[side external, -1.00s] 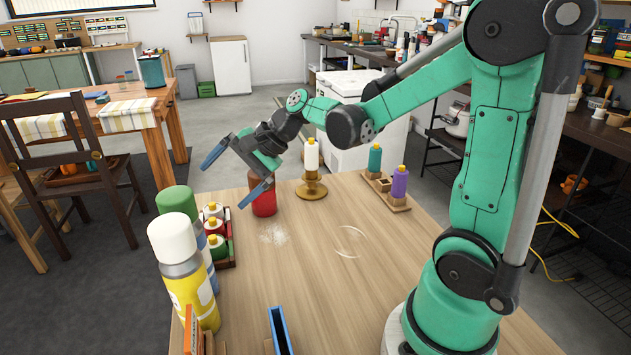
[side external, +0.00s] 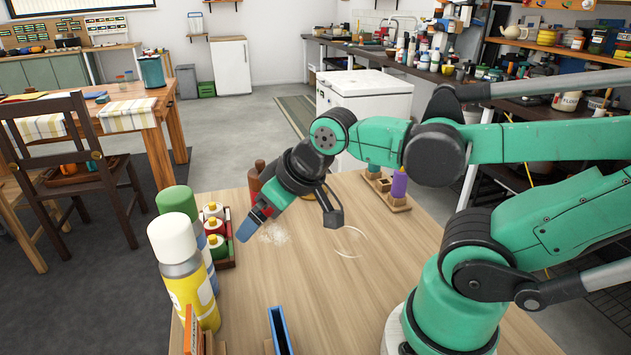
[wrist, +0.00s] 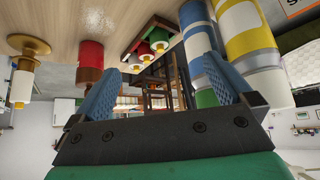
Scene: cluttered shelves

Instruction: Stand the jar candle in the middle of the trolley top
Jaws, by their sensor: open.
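A rack of yellow-topped bottles (side external: 217,240) lies left of my gripper. A yellow-and-white can (side external: 185,270) and a green-capped can (side external: 178,202) stand beside it. A purple bottle (side external: 399,184) stands at the back right. A pale ring (side external: 349,241) marks clear wood.

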